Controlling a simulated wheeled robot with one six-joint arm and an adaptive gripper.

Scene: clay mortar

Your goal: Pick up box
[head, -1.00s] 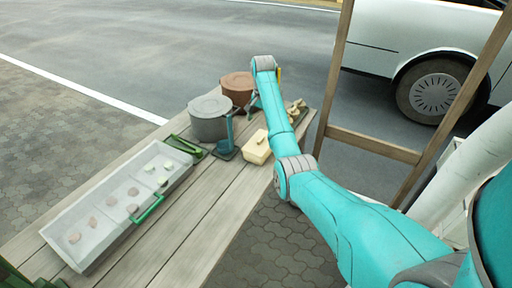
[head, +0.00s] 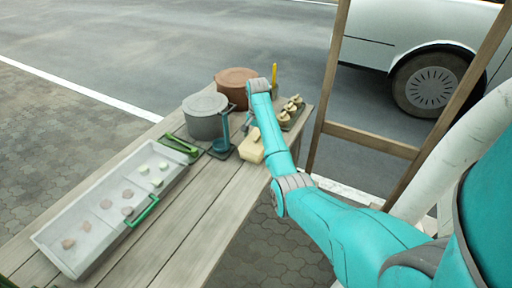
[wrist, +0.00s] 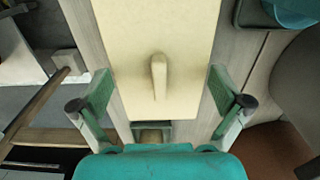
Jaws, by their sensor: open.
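The cream box (head: 251,147) with a raised handle on its lid stands on the wooden table, near its right edge. In the wrist view the box (wrist: 150,25) fills the upper middle, its handle pointing toward my gripper. My gripper (wrist: 160,90) is open and empty, one green finger pad on each side of the box's near end. In the head view my arm reaches down behind the box, and most of the gripper is hidden. I cannot tell whether the pads touch the box.
A grey lidded pot (head: 206,118) and a brown pot (head: 235,84) stand behind left. A blue tool on a dark base (head: 221,148) is close left of the box. A tray of small items (head: 292,112) is to the right. A long grey tray (head: 65,222) lies front left.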

